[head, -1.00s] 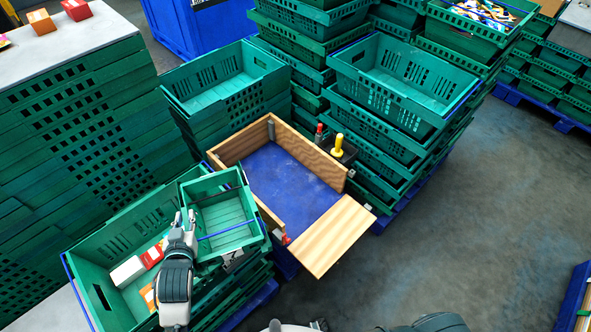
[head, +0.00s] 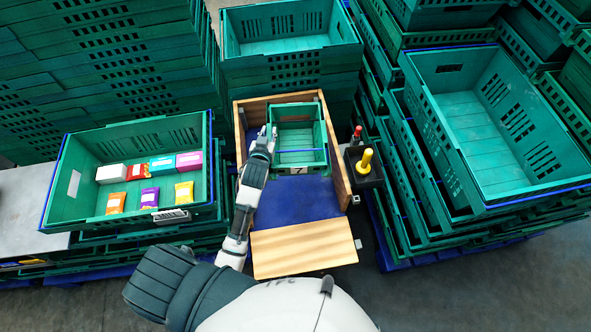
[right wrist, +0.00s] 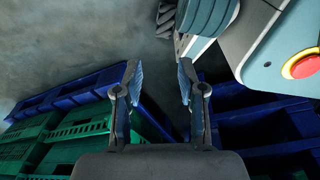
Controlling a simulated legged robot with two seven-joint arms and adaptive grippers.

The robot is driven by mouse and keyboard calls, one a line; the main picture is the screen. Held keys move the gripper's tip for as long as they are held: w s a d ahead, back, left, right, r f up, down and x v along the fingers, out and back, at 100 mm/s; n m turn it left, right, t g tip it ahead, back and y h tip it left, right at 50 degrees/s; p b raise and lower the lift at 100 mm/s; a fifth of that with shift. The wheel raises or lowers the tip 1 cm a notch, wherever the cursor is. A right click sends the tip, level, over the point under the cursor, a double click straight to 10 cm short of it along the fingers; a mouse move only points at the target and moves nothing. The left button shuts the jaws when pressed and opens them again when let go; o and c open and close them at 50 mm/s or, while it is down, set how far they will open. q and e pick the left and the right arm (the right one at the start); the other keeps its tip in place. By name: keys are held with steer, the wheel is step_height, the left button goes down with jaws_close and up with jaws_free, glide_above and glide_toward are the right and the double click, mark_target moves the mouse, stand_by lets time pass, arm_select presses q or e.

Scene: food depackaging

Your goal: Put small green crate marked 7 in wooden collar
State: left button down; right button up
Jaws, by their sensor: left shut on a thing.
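The small green crate marked 7 (head: 297,156) is at the far end of the wooden collar (head: 338,150), between its side walls. Its number label faces me. I cannot tell whether its bottom touches the blue floor (head: 295,205) of the collar. My left gripper (head: 266,140) is shut on the crate's left wall. The collar's front board (head: 304,249) is folded down toward me. My right gripper (right wrist: 160,80) shows in the right wrist view, open and empty, away from the collar. It is not seen in the head view.
A large green crate (head: 85,207) with several small packets and boxes stands left of the collar. A black holder with a yellow handle (head: 366,161) and a red one is close to the collar's right wall. Tall green crate stacks stand behind and right.

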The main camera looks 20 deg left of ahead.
arm_select(q)
steer(key=a+f+b, duration=0.2)
steer(key=f, duration=1)
steer(key=w+a+f+n+g+y+b, duration=0.1)
steer(key=a+f+b, duration=0.2)
steer(key=f, duration=0.9)
steer(key=shift+w, duration=0.2)
steer(key=c, duration=1.2)
jaws_free()
steer(key=shift+d, duration=0.1)
steer(key=shift+o, duration=1.2)
steer(key=shift+d+r, duration=0.15)
steer(key=shift+d, duration=0.1)
steer(key=shift+d+r, duration=0.15)
steer(key=shift+d, duration=0.1)
arm_select(e)
steer(key=w+r, duration=0.8)
steer(key=r, duration=0.2)
steer(key=shift+w+a+r+t, duration=0.2)
steer(key=shift+a+r+t, duration=0.1)
arm_select(q)
steer(key=p+v, duration=0.2)
steer(key=v, duration=0.9)
steer(key=shift+s+a, duration=0.25)
steer(key=shift+s, duration=0.15)
arm_select(e)
step_height(320, 180, down, 6)
steer(key=s, duration=0.2)
steer(key=shift+s+a, duration=0.25)
